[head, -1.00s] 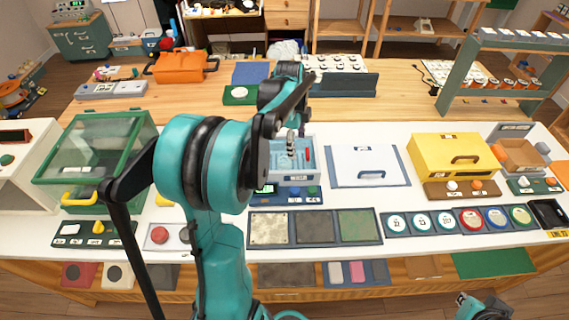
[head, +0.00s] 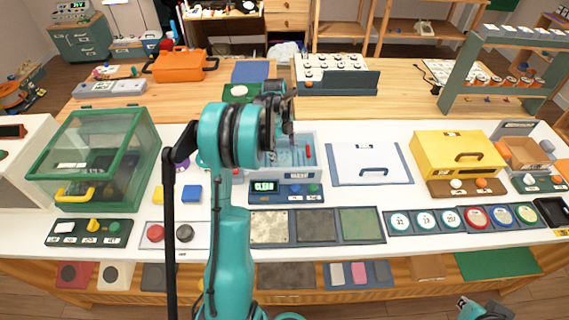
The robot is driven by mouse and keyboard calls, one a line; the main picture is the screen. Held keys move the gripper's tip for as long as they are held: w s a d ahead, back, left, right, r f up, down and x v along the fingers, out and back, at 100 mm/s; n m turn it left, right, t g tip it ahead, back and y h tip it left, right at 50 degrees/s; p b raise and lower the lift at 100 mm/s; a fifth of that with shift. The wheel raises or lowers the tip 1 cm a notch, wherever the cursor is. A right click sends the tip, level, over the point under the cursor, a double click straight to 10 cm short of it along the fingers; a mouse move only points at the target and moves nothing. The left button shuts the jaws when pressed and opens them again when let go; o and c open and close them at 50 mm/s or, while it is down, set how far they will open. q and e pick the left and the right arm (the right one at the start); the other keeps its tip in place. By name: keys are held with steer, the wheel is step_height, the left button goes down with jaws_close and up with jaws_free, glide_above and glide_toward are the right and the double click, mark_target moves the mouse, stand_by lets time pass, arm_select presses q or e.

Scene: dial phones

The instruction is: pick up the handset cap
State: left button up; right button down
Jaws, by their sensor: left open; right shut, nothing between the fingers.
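I cannot pick out the handset cap for certain; it is too small to tell or hidden. My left gripper (head: 287,127) is above the grey bin with a light blue inside (head: 312,172), at the middle of the white bench. It is open, and its fingers are small and dark against my own arm. No held object shows in it. My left arm hides part of the bench left of the bin. My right gripper (head: 477,309) is at the bottom right edge, below the bench front, shut and empty.
A green glass-lidded box (head: 97,160) stands at the left. A white lidded box (head: 367,165) and a yellow box (head: 457,157) stand to the right. Three textured pads (head: 316,226) and several round labelled discs (head: 448,220) line the front. A knobbed rack (head: 335,75) stands behind.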

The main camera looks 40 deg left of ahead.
mark_target(284, 159)
arm_select(q)
steer(key=shift+f, duration=0.7)
steer(key=shift+r, duration=0.1)
steer(key=shift+c, duration=0.9)
steer(key=shift+d, duration=0.1)
steer(key=c, duration=0.9)
steer(key=shift+r, duration=0.55)
steer(key=r, duration=0.1)
steer(key=r+p, duration=0.2)
steer(key=r, duration=0.1)
steer(key=shift+s+d, duration=0.2)
steer(key=shift+s, duration=0.15)
steer(key=s+d+r+p, duration=0.3)
steer(key=s+d+r, duration=0.3)
steer(key=s, duration=0.3)
